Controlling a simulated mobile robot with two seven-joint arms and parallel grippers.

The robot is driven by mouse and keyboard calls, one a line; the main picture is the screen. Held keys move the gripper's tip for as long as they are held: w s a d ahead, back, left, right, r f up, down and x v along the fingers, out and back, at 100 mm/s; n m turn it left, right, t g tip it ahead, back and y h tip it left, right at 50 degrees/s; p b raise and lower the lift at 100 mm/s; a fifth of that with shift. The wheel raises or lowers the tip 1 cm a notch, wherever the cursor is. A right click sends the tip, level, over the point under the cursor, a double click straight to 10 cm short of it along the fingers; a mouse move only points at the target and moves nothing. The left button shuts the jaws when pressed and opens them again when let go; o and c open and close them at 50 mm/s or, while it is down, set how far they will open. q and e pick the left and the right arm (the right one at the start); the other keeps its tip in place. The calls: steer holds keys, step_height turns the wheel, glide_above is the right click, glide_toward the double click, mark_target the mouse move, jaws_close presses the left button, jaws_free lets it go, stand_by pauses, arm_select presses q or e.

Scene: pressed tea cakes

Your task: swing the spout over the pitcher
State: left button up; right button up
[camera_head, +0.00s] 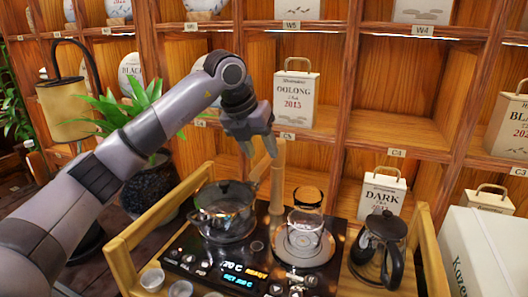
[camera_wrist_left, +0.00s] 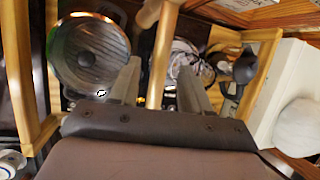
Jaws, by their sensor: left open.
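A pale wooden post (camera_head: 277,185) stands behind the black cooker panel, with a short wooden arm (camera_head: 262,165) by its top that looks like the spout. In the left wrist view the post (camera_wrist_left: 163,55) runs between my fingers. My left gripper (camera_head: 258,148) is open at the top of the post; I cannot tell whether it touches it. A clear glass vessel, likely the pitcher (camera_head: 305,222), stands on the round plate right of the post. A glass pot (camera_head: 225,215) sits on the left side; it also shows in the left wrist view (camera_wrist_left: 90,50). My right gripper is not in view.
A glass teapot with a dark handle (camera_head: 378,250) stands to the right. Wooden rails (camera_head: 432,255) flank the panel. Small cups (camera_head: 152,279) sit at the front left. Shelves with tea boxes (camera_head: 295,100) rise behind, and a potted plant (camera_head: 150,180) stands at left.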

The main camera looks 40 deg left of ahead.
arm_select(q)
steer(key=shift+x, duration=1.05)
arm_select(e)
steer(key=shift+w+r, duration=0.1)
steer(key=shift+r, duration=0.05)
arm_select(q)
jaws_close()
steer(key=shift+d, duration=0.1)
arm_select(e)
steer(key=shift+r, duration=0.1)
